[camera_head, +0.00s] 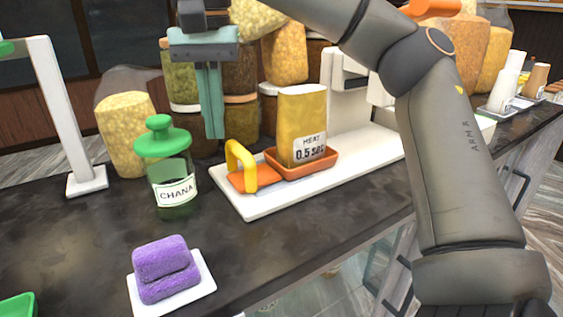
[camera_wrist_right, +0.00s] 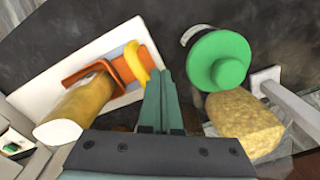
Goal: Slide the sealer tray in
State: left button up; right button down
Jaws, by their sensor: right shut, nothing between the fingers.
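The sealer tray (camera_head: 326,161) is orange and sits on the white sealer base (camera_head: 262,208), with a yellow upright handle (camera_head: 241,163) at its left end. A yellow pouch (camera_head: 301,122) labelled "HEAT 0.5 SEC" stands in the tray. The tray (camera_wrist_right: 88,70) and handle (camera_wrist_right: 135,64) also show in the right wrist view. My right gripper (camera_head: 213,134) is shut and empty, pointing down above and behind the handle, apart from it. In the wrist view its fingers (camera_wrist_right: 164,85) lie between the handle and the green jar lid. My left gripper is not in view.
A green-lidded CHANA jar (camera_head: 173,187) stands left of the tray. Purple cloths (camera_head: 163,268) lie on a white plate in front. Filled sacks (camera_head: 126,132) stand behind, and a white post (camera_head: 60,115) rises at left. The counter front-centre is clear.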

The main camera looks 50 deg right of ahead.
dwell(0.5)
jog(key=shift+f+b, duration=1.85)
jog(key=shift+f, duration=1.25)
